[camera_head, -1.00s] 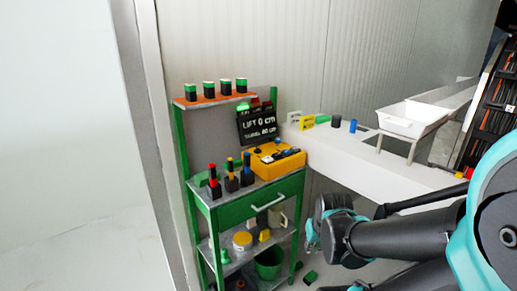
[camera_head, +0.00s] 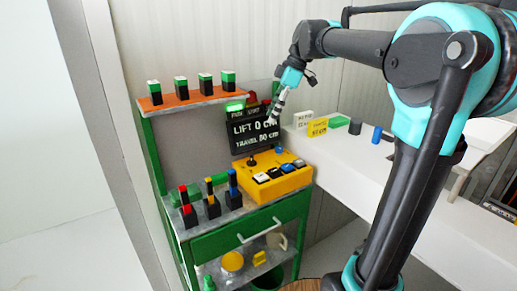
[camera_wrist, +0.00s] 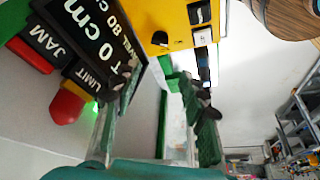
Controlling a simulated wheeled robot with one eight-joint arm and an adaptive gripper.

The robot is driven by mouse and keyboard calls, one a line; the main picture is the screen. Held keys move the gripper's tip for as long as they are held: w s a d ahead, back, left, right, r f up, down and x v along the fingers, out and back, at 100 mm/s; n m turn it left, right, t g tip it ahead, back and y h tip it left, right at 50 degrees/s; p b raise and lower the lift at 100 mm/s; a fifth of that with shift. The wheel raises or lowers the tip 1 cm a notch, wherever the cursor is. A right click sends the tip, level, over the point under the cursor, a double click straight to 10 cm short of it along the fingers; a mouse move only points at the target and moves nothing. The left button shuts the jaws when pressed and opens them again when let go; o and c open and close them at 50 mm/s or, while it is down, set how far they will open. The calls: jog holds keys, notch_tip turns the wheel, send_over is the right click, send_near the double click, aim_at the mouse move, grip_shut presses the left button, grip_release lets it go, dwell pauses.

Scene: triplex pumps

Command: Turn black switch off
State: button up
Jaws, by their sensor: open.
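A yellow control box (camera_head: 290,181) sits on the green cabinet in the head view. It has a row of small dark and pale rocker switches, a black knob (camera_head: 251,162) and a blue button (camera_head: 280,150). I cannot tell for sure which one is the black switch. In the wrist view the box (camera_wrist: 173,18) is at the top, with a black switch (camera_wrist: 200,12) beside a white one (camera_wrist: 203,36). My gripper (camera_head: 273,117) is open and empty, above the box and in front of the black display. Its dark fingers (camera_wrist: 165,96) also show in the wrist view.
The black display (camera_head: 246,133) stands behind the box, close to my gripper. Red-, yellow- and blue-topped black blocks (camera_head: 211,202) stand at the box's left. An orange shelf (camera_head: 188,99) holds green-topped blocks. A white table (camera_head: 345,160) extends right.

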aim_at(252, 158)
jog(key=x, duration=1.7)
jog(key=shift+w+a, duration=0.15)
jog(key=shift+c, duration=0.6)
jog(key=c, duration=0.8)
